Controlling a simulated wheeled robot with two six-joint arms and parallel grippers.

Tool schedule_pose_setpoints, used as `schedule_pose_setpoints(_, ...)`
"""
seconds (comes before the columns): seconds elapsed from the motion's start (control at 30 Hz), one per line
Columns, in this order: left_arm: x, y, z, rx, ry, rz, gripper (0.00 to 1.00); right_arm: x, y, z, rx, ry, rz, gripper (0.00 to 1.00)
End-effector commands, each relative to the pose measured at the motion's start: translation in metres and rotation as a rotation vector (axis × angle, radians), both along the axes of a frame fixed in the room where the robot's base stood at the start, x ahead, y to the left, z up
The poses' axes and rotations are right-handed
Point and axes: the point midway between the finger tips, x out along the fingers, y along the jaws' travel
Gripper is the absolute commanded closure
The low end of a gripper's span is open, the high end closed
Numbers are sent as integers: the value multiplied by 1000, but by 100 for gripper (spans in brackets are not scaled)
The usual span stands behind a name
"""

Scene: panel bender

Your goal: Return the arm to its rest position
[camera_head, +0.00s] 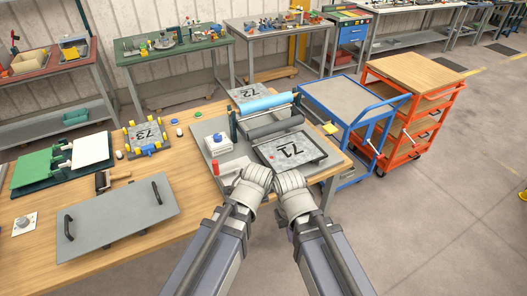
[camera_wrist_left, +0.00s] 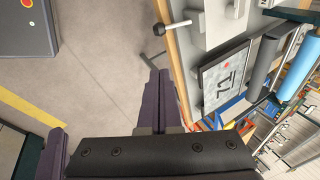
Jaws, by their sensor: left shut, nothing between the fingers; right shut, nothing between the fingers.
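My left arm comes up from the bottom of the head view, and its end (camera_head: 255,179) is above the front edge of the wooden bench (camera_head: 220,223). My right arm is beside it, with its gripper end (camera_head: 290,182) close to the left one. Both arms are in front of the machine with the plate marked 71 (camera_head: 290,150). Both grippers are shut and empty. In the left wrist view, the dark fingers of my left gripper (camera_wrist_left: 168,92) are together, over the floor beside the bench edge. The fingertips are hard to make out in the head view.
The machine has a blue roller (camera_head: 266,104) and a grey roller (camera_head: 275,126). A grey panel with two handles (camera_head: 115,220) lies at the bench's left. A blue cart (camera_head: 345,100) and an orange cart (camera_head: 415,72) stand at the right. The floor at far right is clear.

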Motion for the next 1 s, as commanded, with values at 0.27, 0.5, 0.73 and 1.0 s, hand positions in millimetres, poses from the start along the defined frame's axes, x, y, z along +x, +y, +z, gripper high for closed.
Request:
schedule_pose_setpoints(0.27,-6,26,-5,-64,57,189,100,0,0,0,0,0,0,100)
schedule_pose_setpoints(0.5,-27,80,-16,-211,191,673,100,0,0,0,0,0,0,100)
schedule_pose_setpoints(0.73,-45,110,-20,-287,269,995,100,0,0,0,0,0,0,100)
schedule_pose_setpoints(1.0,-63,126,-24,-329,333,1243,100,0,0,-2,0,0,0,100)
